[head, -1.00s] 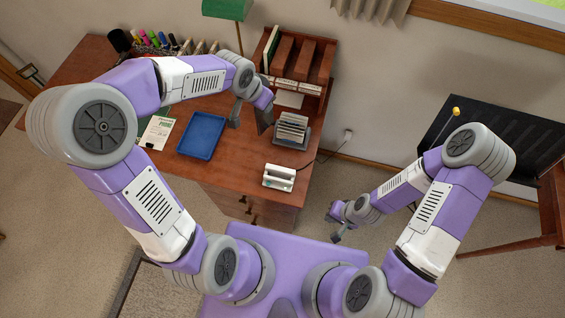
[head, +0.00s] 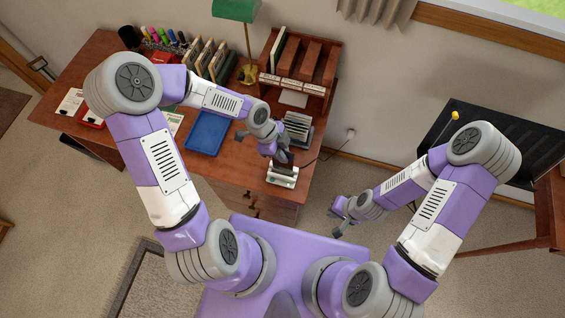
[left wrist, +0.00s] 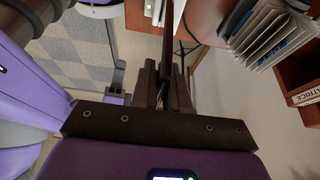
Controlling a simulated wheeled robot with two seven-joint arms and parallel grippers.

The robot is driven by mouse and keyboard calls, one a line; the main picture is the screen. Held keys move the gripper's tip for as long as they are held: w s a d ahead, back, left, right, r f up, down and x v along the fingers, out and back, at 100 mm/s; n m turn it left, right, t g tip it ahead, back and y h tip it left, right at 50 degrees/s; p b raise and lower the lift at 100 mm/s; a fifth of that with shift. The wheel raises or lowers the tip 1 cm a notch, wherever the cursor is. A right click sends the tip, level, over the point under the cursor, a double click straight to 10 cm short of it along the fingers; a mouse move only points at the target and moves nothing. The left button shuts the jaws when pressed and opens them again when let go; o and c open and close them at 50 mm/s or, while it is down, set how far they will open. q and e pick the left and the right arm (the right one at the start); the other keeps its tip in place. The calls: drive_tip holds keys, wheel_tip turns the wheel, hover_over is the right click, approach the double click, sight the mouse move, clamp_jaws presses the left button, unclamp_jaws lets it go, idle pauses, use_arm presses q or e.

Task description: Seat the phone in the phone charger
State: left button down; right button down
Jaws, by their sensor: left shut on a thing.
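The phone (left wrist: 168,45) is a thin dark slab, seen nearly edge-on in the left wrist view. My left gripper (left wrist: 165,88) is shut on it, and the phone sticks out past the fingertips. In the head view my left gripper (head: 278,150) is over the front right of the desk, just behind and above the white phone charger (head: 282,176). The phone is mostly hidden there by the gripper; I cannot tell whether it touches the charger. My right gripper (head: 338,222) hangs over the floor right of the desk; its jaws are too small to read.
On the wooden desk (head: 235,170) are a blue tray (head: 207,134), a rack of discs or cards (head: 298,128) close behind the left gripper, and a wooden organizer (head: 300,65). A cable runs from the charger area to the wall socket (head: 350,134). A green lamp (head: 236,10) stands behind.

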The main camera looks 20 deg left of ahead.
use_arm(q)
hover_over(283, 170)
drive_tip(key=shift+w+a+f+b, duration=0.15)
drive_tip(key=shift+f+b, duration=0.1)
drive_tip(key=shift+f, duration=1)
drive_tip(key=shift+w+f+b, duration=0.15)
drive_tip(key=shift+f+b, duration=0.05)
drive_tip(key=shift+f, duration=1.1)
drive_tip(key=c, duration=1.1)
unclamp_jaws()
drive_tip(key=p+v, duration=0.3)
drive_tip(key=v, duration=0.9)
